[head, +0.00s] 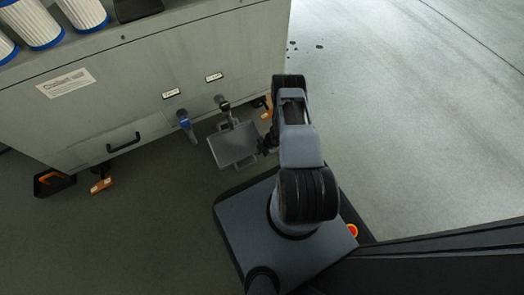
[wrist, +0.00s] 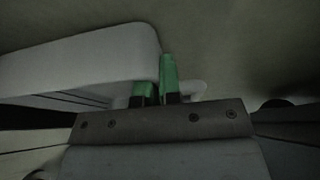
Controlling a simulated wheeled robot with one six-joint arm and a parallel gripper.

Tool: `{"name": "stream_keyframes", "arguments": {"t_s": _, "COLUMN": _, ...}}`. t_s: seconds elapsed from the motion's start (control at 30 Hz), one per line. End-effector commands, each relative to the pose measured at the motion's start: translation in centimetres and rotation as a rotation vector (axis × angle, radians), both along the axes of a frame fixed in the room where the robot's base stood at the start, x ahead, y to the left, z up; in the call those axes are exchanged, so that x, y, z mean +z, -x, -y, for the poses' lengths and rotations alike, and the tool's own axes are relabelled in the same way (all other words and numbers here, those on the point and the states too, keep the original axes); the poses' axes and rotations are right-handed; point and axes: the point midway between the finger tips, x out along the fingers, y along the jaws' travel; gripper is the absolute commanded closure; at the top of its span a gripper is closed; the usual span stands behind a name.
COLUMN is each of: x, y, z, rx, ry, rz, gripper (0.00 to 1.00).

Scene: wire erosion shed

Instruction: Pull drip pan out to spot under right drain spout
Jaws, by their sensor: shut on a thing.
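The drip pan (head: 232,149) is a grey, shallow rectangular tray low by the floor in front of the cabinet. The right drain spout (head: 222,103) is dark and points down; its lower end overlaps the pan's back edge in the head view. The left drain spout (head: 185,121), with a blue part, hangs left of the pan. My gripper (head: 264,147) is at the pan's right side, partly hidden by my arm. In the wrist view its green fingertips (wrist: 155,92) are shut at the pale pan (wrist: 80,58), on its handle (wrist: 198,87); the exact contact is dark.
The pale cabinet (head: 150,60) fills the back, with a black drawer handle (head: 123,142) at lower left. White filter cartridges (head: 30,22) with blue rims stand on top. Orange feet (head: 101,185) stick out at its base. Floor (head: 120,240) in front is clear; dark spots lie behind right.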

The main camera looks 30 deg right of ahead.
Motion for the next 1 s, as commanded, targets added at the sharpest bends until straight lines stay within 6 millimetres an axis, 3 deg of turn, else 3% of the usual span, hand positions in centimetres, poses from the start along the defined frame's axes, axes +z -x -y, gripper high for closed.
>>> {"name": "stream_keyframes", "arguments": {"t_s": 0.17, "x": 0.0, "y": -0.1, "z": 0.0, "rx": 0.001, "ry": -0.001, "rz": 0.001, "gripper": 1.00}}
{"name": "stream_keyframes", "arguments": {"t_s": 0.2, "x": 0.0, "y": -0.1, "z": 0.0, "rx": 0.001, "ry": -0.001, "rz": 0.001, "gripper": 0.93}}
{"name": "stream_keyframes", "arguments": {"t_s": 0.5, "x": 0.0, "y": 0.0, "z": 0.1, "rx": -0.002, "ry": 0.000, "rz": 0.000, "gripper": 0.65}}
{"name": "stream_keyframes", "arguments": {"t_s": 0.77, "x": 0.2, "y": 0.1, "z": 0.2, "rx": -0.005, "ry": 0.000, "rz": 0.000, "gripper": 0.65}}
{"name": "stream_keyframes", "arguments": {"t_s": 1.0, "x": 3.3, "y": 0.6, "z": 1.3, "rx": -0.006, "ry": 0.001, "rz": 0.002, "gripper": 0.65}}
